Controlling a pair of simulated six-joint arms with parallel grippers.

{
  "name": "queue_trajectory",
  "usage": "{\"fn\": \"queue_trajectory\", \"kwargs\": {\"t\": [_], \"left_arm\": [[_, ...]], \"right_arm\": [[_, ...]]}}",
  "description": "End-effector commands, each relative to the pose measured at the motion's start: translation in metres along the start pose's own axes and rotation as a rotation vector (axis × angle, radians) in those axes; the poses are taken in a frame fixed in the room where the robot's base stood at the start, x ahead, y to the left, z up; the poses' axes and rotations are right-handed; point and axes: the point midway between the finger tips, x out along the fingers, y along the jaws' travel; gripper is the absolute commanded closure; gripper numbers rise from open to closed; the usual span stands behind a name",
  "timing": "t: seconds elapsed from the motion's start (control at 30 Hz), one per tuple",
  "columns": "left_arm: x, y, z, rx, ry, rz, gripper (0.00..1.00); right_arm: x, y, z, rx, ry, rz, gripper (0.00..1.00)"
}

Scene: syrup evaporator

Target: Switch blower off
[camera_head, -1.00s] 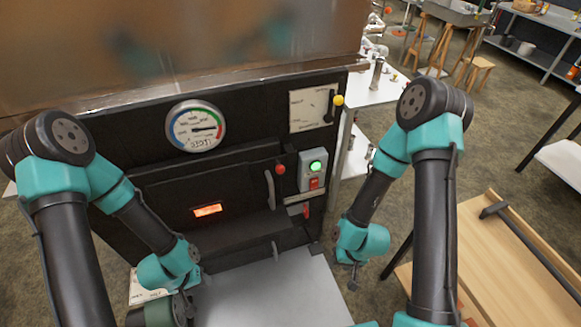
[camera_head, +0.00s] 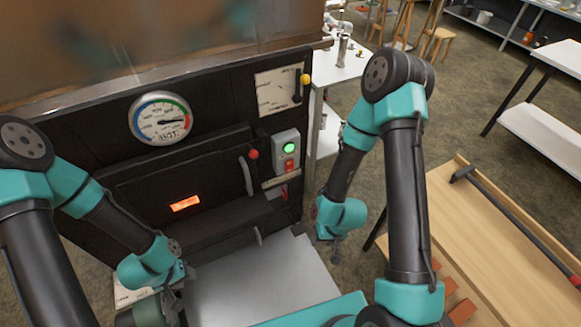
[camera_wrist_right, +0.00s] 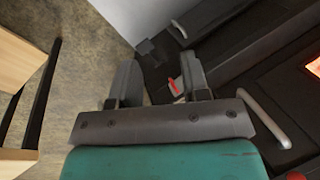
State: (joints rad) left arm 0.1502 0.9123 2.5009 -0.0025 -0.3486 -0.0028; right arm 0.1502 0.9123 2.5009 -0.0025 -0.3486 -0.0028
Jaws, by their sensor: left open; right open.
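The grey control box (camera_head: 285,147) is on the right end of the black evaporator front in the head view. It has a lit green light (camera_head: 289,149) and a red switch (camera_head: 290,166) below it. My right gripper (camera_head: 337,236) is below and to the right of the box, apart from it. In the right wrist view it is open and empty (camera_wrist_right: 163,82), with a small red part on a pale piece (camera_wrist_right: 176,87) showing between its fingers. I cannot tell whether that is the switch. My left gripper (camera_head: 184,278) is open, low at the left by the grey plate; its fingers are small.
The evaporator front has a dial gauge (camera_head: 160,119), a glowing orange slot (camera_head: 185,203) and a curved handle (camera_head: 246,176) with a red knob. A grey plate (camera_head: 265,280) juts out below. A wooden bench (camera_head: 500,255) stands at the right. Floor shows between bench and evaporator.

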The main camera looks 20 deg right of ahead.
Motion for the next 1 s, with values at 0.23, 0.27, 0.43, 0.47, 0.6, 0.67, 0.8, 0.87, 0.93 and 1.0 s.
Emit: {"fn": "queue_trajectory", "kwargs": {"t": [0.23,0.27,0.43,0.47,0.6,0.67,0.8,0.87,0.93,1.0], "left_arm": [[0.0,0.0,0.0,0.0,0.0,0.0,0.57],[0.0,0.0,0.0,0.0,0.0,0.0,0.57],[0.0,0.0,0.0,0.0,0.0,0.0,0.57],[0.0,0.0,0.0,0.0,0.0,0.0,0.57],[0.0,0.0,0.0,0.0,0.0,0.0,0.57],[0.0,0.0,0.0,0.0,0.0,0.0,0.57],[0.0,0.0,0.0,0.0,0.0,0.0,0.57],[0.0,0.0,0.0,0.0,0.0,0.0,0.57],[0.0,0.0,0.0,0.0,0.0,0.0,0.57],[0.0,0.0,0.0,0.0,0.0,0.0,0.57]], "right_arm": [[0.0,0.0,0.0,0.0,0.0,0.0,0.57],[0.0,0.0,0.0,0.0,0.0,0.0,0.57],[0.001,0.0,-0.003,-0.005,0.01,-0.001,0.69],[0.002,0.0,-0.005,-0.009,0.018,-0.001,0.72],[0.012,0.0,-0.028,-0.053,0.107,-0.006,0.85],[0.019,0.0,-0.045,-0.086,0.173,-0.009,0.91],[0.033,-0.002,-0.093,-0.182,0.373,-0.011,1.0],[0.037,-0.003,-0.114,-0.226,0.467,-0.01,1.0],[0.041,-0.005,-0.138,-0.276,0.576,-0.005,1.0],[0.042,-0.007,-0.159,-0.321,0.686,0.002,1.0]]}}
